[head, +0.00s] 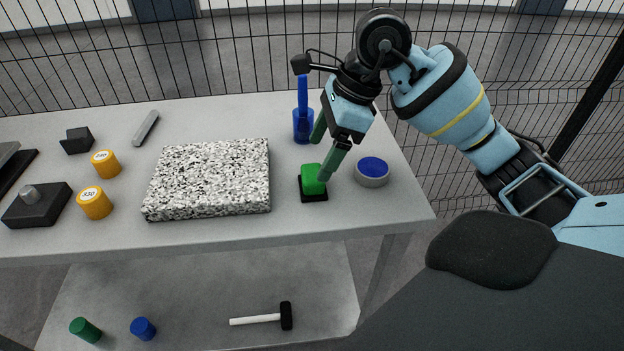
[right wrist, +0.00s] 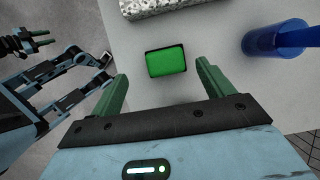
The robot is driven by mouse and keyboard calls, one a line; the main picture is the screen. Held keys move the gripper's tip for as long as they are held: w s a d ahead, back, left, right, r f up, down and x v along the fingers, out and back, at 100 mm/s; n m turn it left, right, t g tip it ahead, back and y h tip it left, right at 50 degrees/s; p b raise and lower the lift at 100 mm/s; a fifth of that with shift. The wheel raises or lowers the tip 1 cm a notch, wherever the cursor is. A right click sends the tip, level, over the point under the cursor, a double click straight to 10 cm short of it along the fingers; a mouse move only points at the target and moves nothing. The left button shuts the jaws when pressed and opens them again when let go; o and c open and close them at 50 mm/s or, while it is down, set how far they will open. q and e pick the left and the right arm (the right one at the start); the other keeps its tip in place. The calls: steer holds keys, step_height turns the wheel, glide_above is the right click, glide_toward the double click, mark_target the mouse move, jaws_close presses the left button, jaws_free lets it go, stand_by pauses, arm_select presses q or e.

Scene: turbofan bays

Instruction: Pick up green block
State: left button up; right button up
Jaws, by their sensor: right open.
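The green block (head: 313,177) sits on a small black base (head: 314,199) on the grey table, right of the speckled slab. It also shows in the right wrist view (right wrist: 167,62), between and just beyond my fingertips. My right gripper (head: 322,155) is open and empty above the block, with one green finger close to the block's right side in the head view. Whether that finger touches it I cannot tell. The right wrist view shows both fingers (right wrist: 162,76) wide apart. My left gripper (right wrist: 40,38) shows small at that view's left edge, its opening unclear.
The speckled slab (head: 208,180) lies left of the block. A blue cup (head: 303,128) with a blue upright piece stands behind. A grey round piece with a blue top (head: 372,172) stands close on the right, near the table edge. Orange weights (head: 95,203) stand farther left.

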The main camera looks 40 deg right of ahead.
mark_target(311, 172)
steer(key=shift+d+x, duration=0.25)
steer(key=shift+x, duration=1.4)
steer(key=shift+d+x, duration=0.2)
steer(key=shift+x, duration=1.45)
steer(key=shift+w+f, duration=0.1)
steer(key=c, duration=1.3)
steer(key=shift+r, duration=0.55)
steer(key=shift+s+a+r, duration=0.15)
steer(key=shift+a+r, duration=0.05)
steer(key=shift+r, duration=0.4)
steer(key=shift+s+a+r, duration=0.1)
steer(key=shift+a+r, duration=0.1)
steer(key=shift+r, duration=0.45)
steer(key=s+a, duration=0.3)
steer(key=a, duration=0.1)
steer(key=s+a+r, duration=0.1)
steer(key=s+a, duration=0.1)
steer(key=a, duration=0.2)
steer(key=s+a, duration=0.3)
steer(key=a, duration=0.1)
steer(key=shift+s+a+r, duration=0.2)
steer(key=shift+s, duration=0.15)
